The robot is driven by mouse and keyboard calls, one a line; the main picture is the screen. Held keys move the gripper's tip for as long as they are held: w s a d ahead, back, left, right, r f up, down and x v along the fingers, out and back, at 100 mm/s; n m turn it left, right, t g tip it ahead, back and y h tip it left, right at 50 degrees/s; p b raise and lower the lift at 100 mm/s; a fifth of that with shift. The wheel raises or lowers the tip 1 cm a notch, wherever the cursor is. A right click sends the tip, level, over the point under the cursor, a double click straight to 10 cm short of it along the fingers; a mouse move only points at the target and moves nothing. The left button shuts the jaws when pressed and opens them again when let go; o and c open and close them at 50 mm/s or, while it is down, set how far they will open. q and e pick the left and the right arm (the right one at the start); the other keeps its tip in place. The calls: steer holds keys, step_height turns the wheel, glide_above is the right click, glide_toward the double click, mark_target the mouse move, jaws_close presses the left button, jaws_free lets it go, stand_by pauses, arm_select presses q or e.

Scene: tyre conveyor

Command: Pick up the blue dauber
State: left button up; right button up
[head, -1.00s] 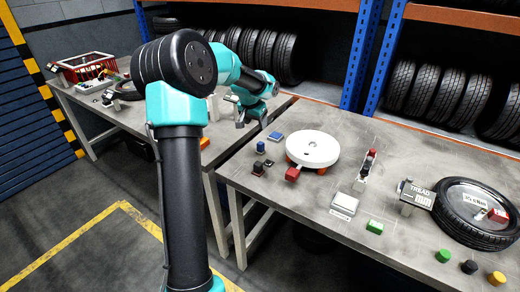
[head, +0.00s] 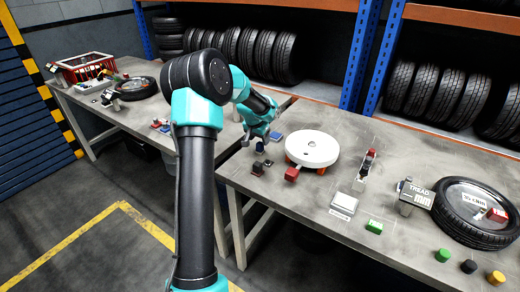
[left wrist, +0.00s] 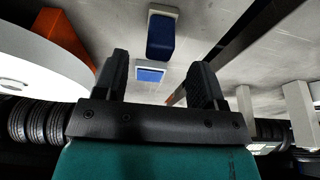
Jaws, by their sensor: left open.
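The blue dauber (head: 260,147) is a small dark blue block standing on the near left corner of the right table, in front of a flat blue pad (head: 275,135). In the left wrist view the dauber (left wrist: 160,38) shows as a blue block with a pale end, just past the fingertips. The pad (left wrist: 150,72) shows between the fingers. My left gripper (head: 247,140) is low over the table's left end, beside the dauber. In the wrist view my left gripper (left wrist: 160,62) is open and empty. My right gripper is not in view.
A white turntable (head: 312,147) on orange feet stands right of the dauber. A red block (head: 292,174) and small black blocks (head: 257,168) are near it. A tyre (head: 455,225) and green, black and yellow daubers (head: 469,266) are at the far right.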

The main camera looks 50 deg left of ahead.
mark_target(260, 143)
arm_select(q)
steer(key=shift+x, duration=2.6)
steer(key=shift+s+d, duration=0.1)
steer(key=shift+d, duration=0.05)
steer(key=shift+c, duration=0.2)
steer(key=c, duration=1)
steer(key=shift+r, duration=0.1)
step_height(260, 143, up, 10)
steer(key=shift+f, duration=0.1)
